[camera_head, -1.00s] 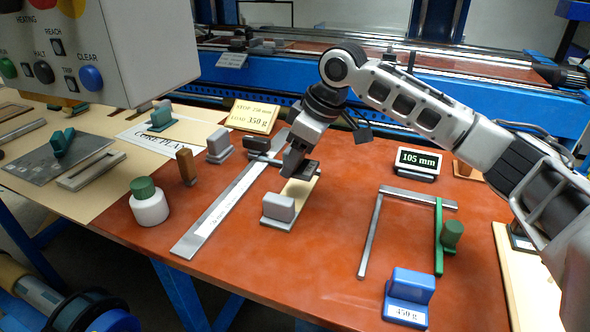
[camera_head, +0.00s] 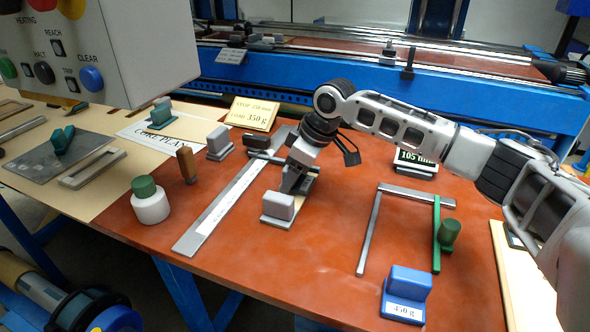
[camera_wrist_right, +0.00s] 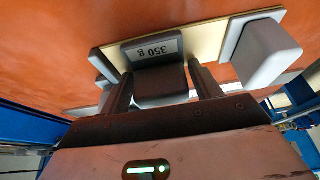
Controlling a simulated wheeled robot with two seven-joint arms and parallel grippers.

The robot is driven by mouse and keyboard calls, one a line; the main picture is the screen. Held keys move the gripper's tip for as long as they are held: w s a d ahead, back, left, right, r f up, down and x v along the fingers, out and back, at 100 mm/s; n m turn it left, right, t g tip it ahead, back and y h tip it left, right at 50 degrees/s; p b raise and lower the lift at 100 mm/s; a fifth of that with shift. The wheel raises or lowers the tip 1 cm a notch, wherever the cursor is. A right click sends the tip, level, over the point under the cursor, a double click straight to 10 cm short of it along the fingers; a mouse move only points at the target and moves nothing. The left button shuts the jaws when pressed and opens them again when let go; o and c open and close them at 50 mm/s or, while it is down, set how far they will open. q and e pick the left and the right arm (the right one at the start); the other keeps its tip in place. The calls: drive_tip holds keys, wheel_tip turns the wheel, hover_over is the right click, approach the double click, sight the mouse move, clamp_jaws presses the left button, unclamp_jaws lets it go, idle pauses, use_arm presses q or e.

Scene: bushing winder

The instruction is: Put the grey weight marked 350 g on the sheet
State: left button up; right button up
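The dark grey weight marked 350 g (camera_wrist_right: 155,62) is between the fingers of my right gripper (camera_wrist_right: 163,75) in the right wrist view. My right gripper also shows in the head view (camera_head: 292,184), where it hides much of the weight. The fingers look closed on the weight's upper block. The weight is over the cream sheet (camera_wrist_right: 208,55), at the end away from a light grey block (camera_head: 279,205). I cannot tell for certain whether its base touches the sheet. My left gripper is not in view.
A steel rule (camera_head: 222,207) lies left of the sheet. A blue 450 g weight (camera_head: 407,295) stands at the front right, near a grey and green frame (camera_head: 437,235). A white jar (camera_head: 150,205) stands at left. A yellow card (camera_head: 252,113) reads load 350 g.

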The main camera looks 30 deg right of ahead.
drive_tip(key=shift+o, duration=0.9)
drive_tip(key=shift+r, duration=0.3)
drive_tip(key=v, duration=1.1)
drive_tip(key=shift+s+r+b, duration=0.25)
drive_tip(key=shift+r+b, duration=0.05)
drive_tip(key=shift+d, duration=0.1)
